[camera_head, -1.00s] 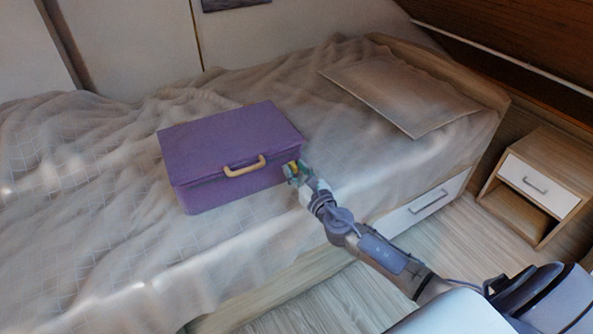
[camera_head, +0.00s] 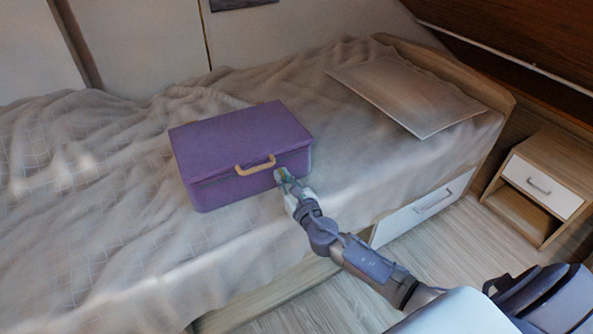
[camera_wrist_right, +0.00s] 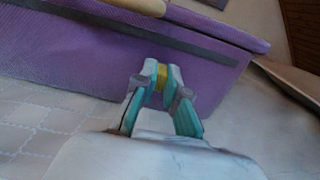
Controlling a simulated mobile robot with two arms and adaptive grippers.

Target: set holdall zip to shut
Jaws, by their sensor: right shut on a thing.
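The purple holdall (camera_head: 240,145) lies on the bed with its lid down and a tan handle (camera_head: 255,165) on its front. It also fills the top of the right wrist view (camera_wrist_right: 60,50), where a dark zip strip (camera_wrist_right: 190,47) runs along the front below the lid. My right gripper (camera_head: 281,175) is at the holdall's front, just right of the handle. In the wrist view my right gripper (camera_wrist_right: 161,75) is shut on a small yellow zip pull (camera_wrist_right: 161,80) close to the strip. My left gripper is not in view.
The bed (camera_head: 90,250) has a rumpled light cover. A flat beige board or pillow (camera_head: 405,95) lies at its far right. A bedside cabinet (camera_head: 540,185) stands on the right, and a white drawer (camera_head: 425,210) is under the bed.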

